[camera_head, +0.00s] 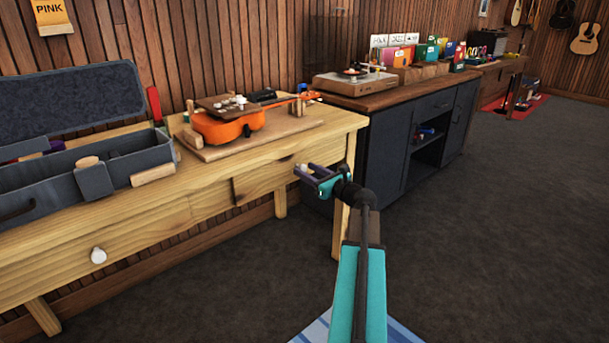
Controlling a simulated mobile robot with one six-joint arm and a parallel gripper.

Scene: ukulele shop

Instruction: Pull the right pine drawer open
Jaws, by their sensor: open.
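The pine workbench (345,122) stands at left and centre in the head view. A small pale knob (303,167) shows at the right drawer, beside my fingertips. My gripper (307,173) is open in front of this drawer, its purple and teal fingers pointing at the bench. The fingers overlap the knob in the picture; I cannot tell whether it sits between them or whether they touch it. The left drawer (140,235) is shut, with a white knob (98,255).
An orange ukulele (222,128) lies on a board (285,133) on the bench. An open grey case (45,190) sits at left. A dark cabinet (384,150) with a turntable (352,82) stands right of the bench. The dark carpet (500,230) at right is clear.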

